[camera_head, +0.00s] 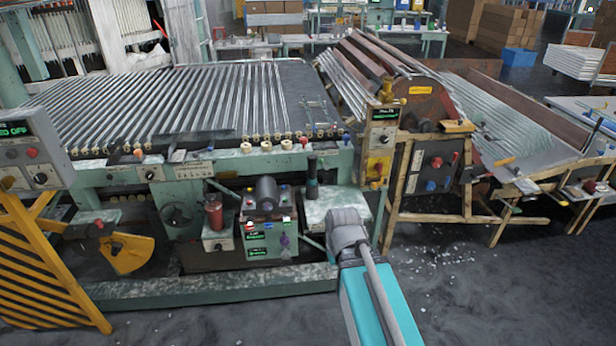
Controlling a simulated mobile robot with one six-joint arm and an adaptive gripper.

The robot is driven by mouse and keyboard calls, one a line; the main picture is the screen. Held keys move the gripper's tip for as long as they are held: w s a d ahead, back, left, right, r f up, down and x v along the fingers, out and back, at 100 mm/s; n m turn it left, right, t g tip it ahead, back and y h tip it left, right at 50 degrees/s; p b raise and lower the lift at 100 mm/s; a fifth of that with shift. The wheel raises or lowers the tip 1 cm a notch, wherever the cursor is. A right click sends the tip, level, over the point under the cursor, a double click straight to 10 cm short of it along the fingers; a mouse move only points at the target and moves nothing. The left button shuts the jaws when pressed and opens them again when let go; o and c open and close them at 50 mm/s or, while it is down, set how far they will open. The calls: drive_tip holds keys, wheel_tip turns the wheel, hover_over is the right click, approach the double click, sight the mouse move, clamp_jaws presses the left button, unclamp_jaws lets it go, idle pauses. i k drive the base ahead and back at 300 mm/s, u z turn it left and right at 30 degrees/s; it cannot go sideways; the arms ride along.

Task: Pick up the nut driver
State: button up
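I cannot pick out the nut driver with certainty. A dark, narrow upright thing (312,180) stands at the back of a pale ledge on the green machine; it is too small to tell whether it is a tool. The joint hides part of the ledge's front.
The green machine (200,290) carries a bed of glass tubes (180,100). A red cylinder (213,213) and a control box (268,242) stand on its front. A yellow striped guard (45,265) is at left. Bare floor with scattered bits (450,270) lies at right.

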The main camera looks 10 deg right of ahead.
sight(312, 159)
drive_tip(key=z, duration=0.1)
drive_tip(key=i, duration=1)
drive_tip(key=u, duration=0.05)
